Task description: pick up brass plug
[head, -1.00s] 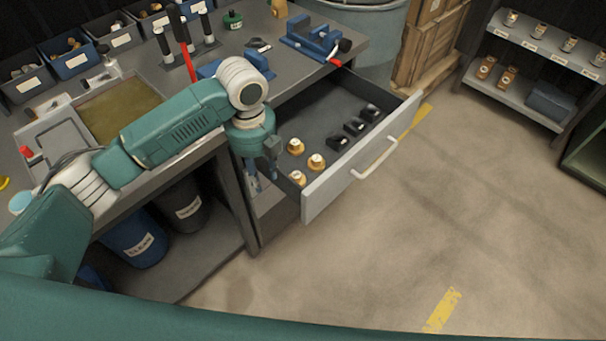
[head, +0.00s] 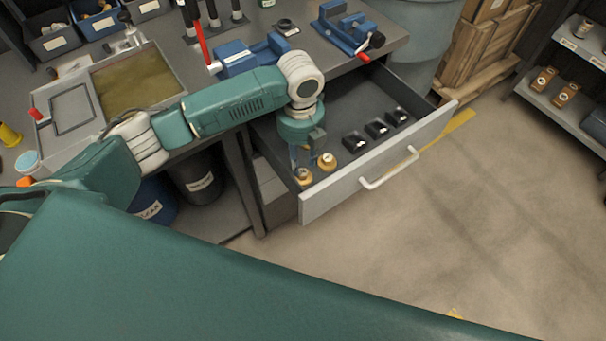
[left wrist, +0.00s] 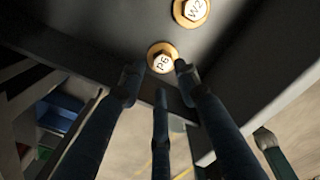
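Brass plugs with white tops sit in the open drawer (head: 352,110). In the head view, one brass plug (head: 303,175) is near the drawer's front left corner and another (head: 327,161) is just right of it. My left gripper (head: 302,156) points down into the drawer over these plugs and partly hides that area. In the left wrist view, its fingers (left wrist: 157,76) are spread, with the plug marked P6 (left wrist: 161,60) showing between the tips; contact cannot be told. A second brass piece, apparently marked W2 (left wrist: 192,11), is beyond it. My right gripper is not in view.
Several black pieces (head: 377,128) sit in the drawer to the right. The drawer front with its handle (head: 390,170) stands out over the floor. A blue vise (head: 347,28) and a red-handled tool (head: 199,43) are on the bench. Open floor lies to the right.

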